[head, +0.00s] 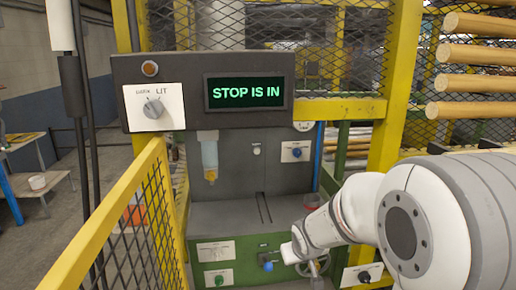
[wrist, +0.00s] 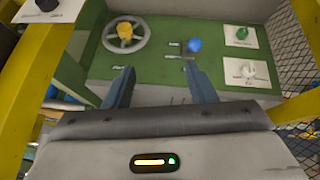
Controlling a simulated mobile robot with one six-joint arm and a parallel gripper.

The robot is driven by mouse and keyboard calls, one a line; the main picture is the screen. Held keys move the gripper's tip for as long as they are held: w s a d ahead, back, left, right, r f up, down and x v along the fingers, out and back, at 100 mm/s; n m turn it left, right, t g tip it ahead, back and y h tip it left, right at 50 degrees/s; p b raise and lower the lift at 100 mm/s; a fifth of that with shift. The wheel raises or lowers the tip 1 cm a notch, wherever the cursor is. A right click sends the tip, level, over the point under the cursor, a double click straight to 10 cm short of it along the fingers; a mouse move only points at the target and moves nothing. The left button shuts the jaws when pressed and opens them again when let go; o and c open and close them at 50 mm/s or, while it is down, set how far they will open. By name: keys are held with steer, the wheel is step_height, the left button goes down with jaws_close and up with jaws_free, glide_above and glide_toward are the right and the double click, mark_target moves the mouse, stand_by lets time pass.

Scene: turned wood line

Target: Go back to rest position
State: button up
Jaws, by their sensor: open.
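My gripper (wrist: 159,66) is open and empty in the wrist view, its two dark fingers spread over the green machine front (wrist: 155,60). A blue knob (wrist: 194,45) lies just beyond the right fingertip; I cannot tell whether they touch. In the head view my white arm reaches in from the right, low in front of the machine, and its fingers cannot be made out. The blue knob also shows there (head: 267,266), left of the arm's end. The panel display (head: 248,93) reads "STOP IS IN".
A handwheel (wrist: 140,33) with a yellow hub is left of the blue knob. Green (wrist: 241,33) and white (wrist: 247,70) knobs sit to its right. A yellow mesh guard (head: 120,225) stands at left, a yellow post (head: 396,85) at right. Wooden rods (head: 475,55) are stacked upper right.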

steer(key=s+d+r+m+g, duration=0.1)
steer(key=s+r, duration=0.2)
steer(key=s, duration=0.9)
steer(key=s+d+r+m+g+b, duration=0.1)
steer(key=s+r, duration=0.3)
steer(key=s, duration=0.8)
steer(key=shift+d+m+g, duration=0.4)
steer(key=shift+d+g, duration=0.1)
steer(key=shift+d, duration=0.2)
steer(key=shift+c, duration=0.5)
